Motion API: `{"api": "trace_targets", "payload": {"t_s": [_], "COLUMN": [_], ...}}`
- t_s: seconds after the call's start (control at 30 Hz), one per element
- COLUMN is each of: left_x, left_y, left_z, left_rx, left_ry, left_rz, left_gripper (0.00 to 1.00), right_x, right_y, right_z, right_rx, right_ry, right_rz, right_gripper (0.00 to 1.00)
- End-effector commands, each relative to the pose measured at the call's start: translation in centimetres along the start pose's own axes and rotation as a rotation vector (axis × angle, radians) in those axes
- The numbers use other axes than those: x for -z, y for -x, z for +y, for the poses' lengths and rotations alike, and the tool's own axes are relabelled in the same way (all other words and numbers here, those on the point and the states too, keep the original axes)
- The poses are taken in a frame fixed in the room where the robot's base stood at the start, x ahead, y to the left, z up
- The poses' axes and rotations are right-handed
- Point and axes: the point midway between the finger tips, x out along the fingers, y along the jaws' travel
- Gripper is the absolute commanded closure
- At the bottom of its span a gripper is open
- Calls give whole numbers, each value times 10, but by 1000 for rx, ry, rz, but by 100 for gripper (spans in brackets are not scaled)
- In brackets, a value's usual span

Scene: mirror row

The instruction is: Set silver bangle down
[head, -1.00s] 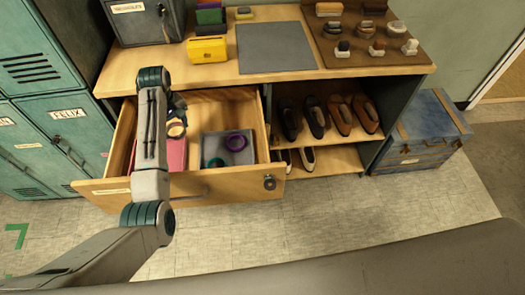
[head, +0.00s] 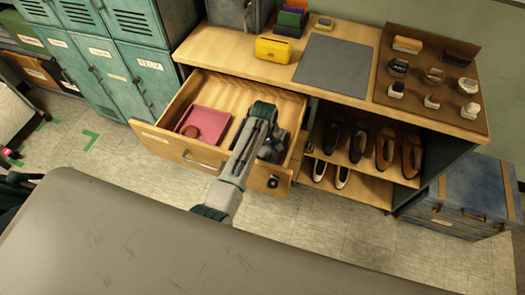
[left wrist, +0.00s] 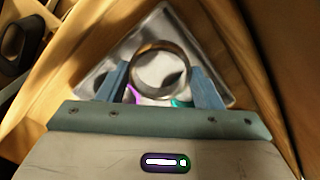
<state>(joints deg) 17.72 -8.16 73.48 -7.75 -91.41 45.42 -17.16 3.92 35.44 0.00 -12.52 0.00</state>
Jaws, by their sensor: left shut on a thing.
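The bangle (left wrist: 161,47) is a metallic ring with warm brown and grey reflections. In the left wrist view my left gripper (left wrist: 160,80) is shut on it, with one blue finger at each side. The ring is over the grey tray (left wrist: 212,84) in the open drawer; I cannot tell whether it touches the tray. A purple bangle (left wrist: 134,95) and a teal one (left wrist: 181,103) lie in the tray, partly hidden. In the head view my left gripper (head: 270,151) reaches into the drawer's right part and hides the bangle. My right gripper is out of view.
The open drawer (head: 180,152) also holds a pink tray (head: 212,119) with a reddish-brown round thing (head: 191,131). Above it, the counter has a grey mat (head: 334,62), a yellow box (head: 273,49) and a brown display board (head: 405,88). Shoes (head: 358,142) stand on shelves at the right.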

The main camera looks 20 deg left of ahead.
Motion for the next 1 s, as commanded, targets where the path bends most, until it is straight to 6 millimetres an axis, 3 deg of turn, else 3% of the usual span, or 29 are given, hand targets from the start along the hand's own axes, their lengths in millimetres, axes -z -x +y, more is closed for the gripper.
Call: {"api": "trace_targets", "payload": {"t_s": [0.33, 0.77, 0.8, 1.0], "left_x": [1, 1, 1, 1], "left_y": [-41, -50, -49, -49], "left_z": [0, 0, 0, 0], "left_rx": [1, -1, -1, -1], "left_ry": [-1, -1, -1, -1], "left_rz": [1, 1, 1, 1], "left_gripper": [63, 63, 35, 32], "right_x": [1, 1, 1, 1], "right_y": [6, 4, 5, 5], "right_z": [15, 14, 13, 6], "right_rx": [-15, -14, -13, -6], "right_ry": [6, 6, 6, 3], "right_rz": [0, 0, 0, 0], "right_gripper": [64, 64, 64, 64]}}
